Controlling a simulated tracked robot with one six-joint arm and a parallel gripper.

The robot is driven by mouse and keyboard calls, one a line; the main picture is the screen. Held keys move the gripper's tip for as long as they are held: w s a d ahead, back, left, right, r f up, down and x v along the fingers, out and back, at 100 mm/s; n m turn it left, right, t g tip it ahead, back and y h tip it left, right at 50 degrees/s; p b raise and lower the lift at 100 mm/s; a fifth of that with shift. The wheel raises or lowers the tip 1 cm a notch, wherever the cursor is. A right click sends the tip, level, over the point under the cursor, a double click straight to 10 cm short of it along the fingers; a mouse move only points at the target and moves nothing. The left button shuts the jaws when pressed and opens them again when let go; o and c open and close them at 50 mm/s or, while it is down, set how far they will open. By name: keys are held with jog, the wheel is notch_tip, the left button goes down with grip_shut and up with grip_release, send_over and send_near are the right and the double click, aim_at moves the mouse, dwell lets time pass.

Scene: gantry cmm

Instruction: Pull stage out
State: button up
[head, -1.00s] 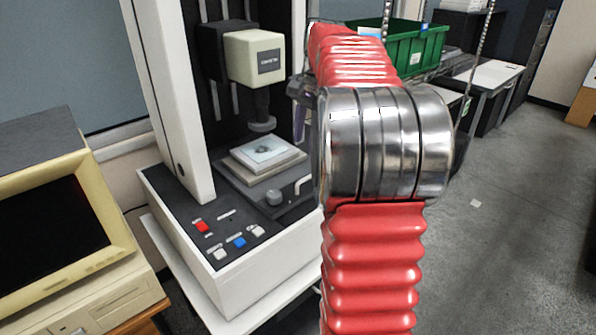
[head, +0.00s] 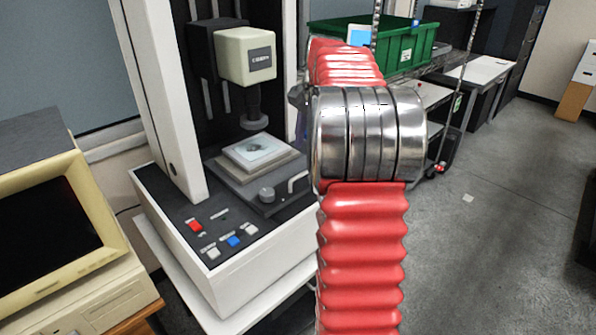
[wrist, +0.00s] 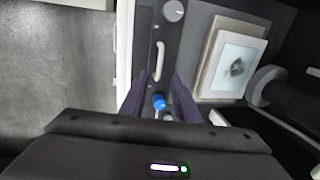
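The stage is a dark slide with a stacked plate (head: 237,155) on it, standing on the white measuring machine. A light bar handle (head: 299,183) and a grey round knob (head: 266,194) are on its front. In the wrist view the handle (wrist: 159,60) lies just ahead of my gripper (wrist: 160,84), roughly in line with the gap between its two dark purple fingers. The fingers are apart, with no handle clasped between them. The plate (wrist: 211,68) is right of the fingers. In the head view my red arm hides most of the gripper.
The probe (head: 254,118) hangs above the plate; in the wrist view it (wrist: 266,86) is close on the right. Red, blue and white buttons are on the front panel (head: 180,210). An old computer (head: 108,245) stands left. A green bin (head: 330,30) is behind my arm.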

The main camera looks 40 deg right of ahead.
aim_at(300, 175)
jog(key=f, duration=0.3)
jog(key=w+f, duration=0.1)
jog(key=f, duration=0.2)
jog(key=w+f, duration=0.1)
jog(key=f, duration=0.3)
jog(key=shift+c, duration=0.2)
grip_shut()
dwell(0.3)
